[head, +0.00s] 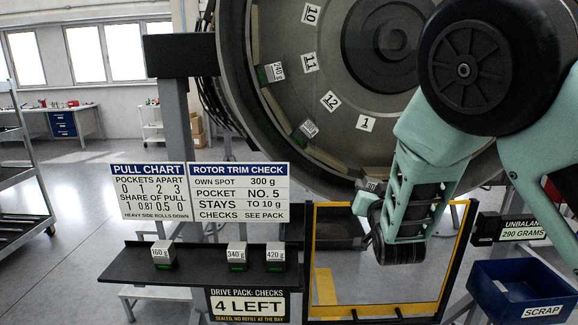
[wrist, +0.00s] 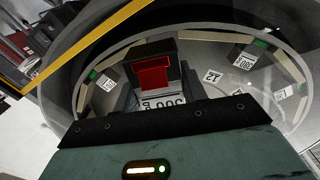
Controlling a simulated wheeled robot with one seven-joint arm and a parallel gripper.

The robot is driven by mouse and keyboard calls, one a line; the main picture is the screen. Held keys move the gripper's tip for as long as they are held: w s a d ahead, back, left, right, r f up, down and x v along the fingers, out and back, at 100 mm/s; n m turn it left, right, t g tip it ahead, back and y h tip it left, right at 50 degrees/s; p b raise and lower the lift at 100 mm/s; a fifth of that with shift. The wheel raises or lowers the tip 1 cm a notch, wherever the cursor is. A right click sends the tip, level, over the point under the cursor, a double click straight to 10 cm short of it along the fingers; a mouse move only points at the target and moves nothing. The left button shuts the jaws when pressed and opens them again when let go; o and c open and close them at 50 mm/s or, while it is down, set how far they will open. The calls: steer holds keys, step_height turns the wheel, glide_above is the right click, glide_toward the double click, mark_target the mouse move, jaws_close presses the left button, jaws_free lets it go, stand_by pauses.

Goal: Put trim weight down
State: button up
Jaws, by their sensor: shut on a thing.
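In the wrist view a dark trim weight with a red face (wrist: 153,73) and a white label, upside down and seeming to read 300 g, sits between my gripper's fingers (wrist: 155,85). My gripper is shut on it. In the head view my gripper (head: 367,212) is at the lower rim of the big rotor (head: 335,95), partly hidden behind my arm. A small labelled block (head: 372,186) shows at its tip; I cannot tell whether it is the held weight or whether it touches a pocket. Other weights sit in the rotor: one marked 240 g (head: 270,73) and another (head: 307,129).
A black shelf (head: 200,275) carries weights marked 160 g (head: 162,254), 340 g (head: 237,255) and 420 g (head: 275,256), with gaps between. A yellow-edged clear panel (head: 318,262) stands below the rotor. A blue scrap bin (head: 522,290) is at right. The unbalance display (head: 522,229) reads 290 grams.

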steer(key=s+d+f+h+b, duration=0.15)
steer(key=s+f, duration=0.25)
steer(key=f, duration=0.6)
steer(key=s+d+f+b, duration=0.1)
steer(key=s+d+f, duration=0.25)
steer(key=f, duration=0.55)
steer(key=s+d+f+b, duration=0.2)
steer(key=s+f, duration=0.3)
steer(key=f, duration=0.5)
steer(key=s+d+f+y+b, duration=0.1)
steer(key=s+d+f+y, duration=0.1)
steer(key=s+d+f, duration=0.3)
steer(key=shift+s+d+f+n, duration=0.35)
steer(key=shift+s+f, duration=0.25)
steer(key=shift+s, duration=0.85)
steer(key=shift+y, duration=0.25)
